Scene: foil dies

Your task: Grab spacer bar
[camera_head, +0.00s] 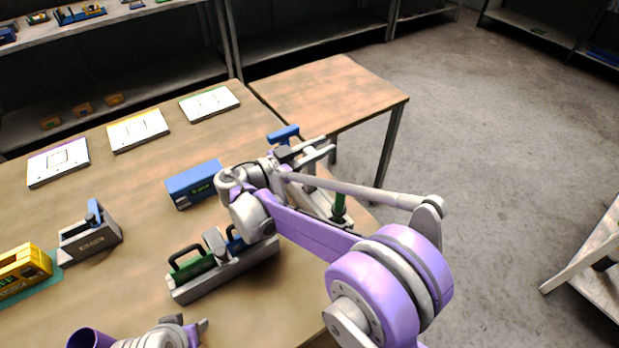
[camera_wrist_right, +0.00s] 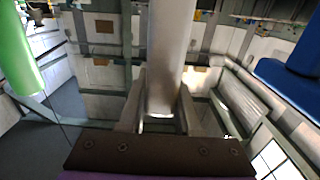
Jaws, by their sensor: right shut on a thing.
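My right gripper (camera_head: 318,149) is over the far right part of the work table, beside a blue T-shaped handle (camera_head: 284,133) and a green handle (camera_head: 339,206). In the right wrist view its two fingers (camera_wrist_right: 160,108) are closed on a smooth grey bar (camera_wrist_right: 170,50), which looks like the spacer bar. The bar stands between the fingers and runs out of the top of that view. In the head view the gripper and arm hide most of it. My left gripper (camera_head: 188,331) is at the bottom left, partly cut off, with its fingertips apart and nothing seen between them.
On the table (camera_head: 130,215) are a blue box (camera_head: 194,184), a grey block with green and blue handles (camera_head: 222,270), a grey holder (camera_head: 90,236), a yellow case (camera_head: 22,270) and white plates (camera_head: 138,130). A lower side table (camera_head: 325,88) is bare.

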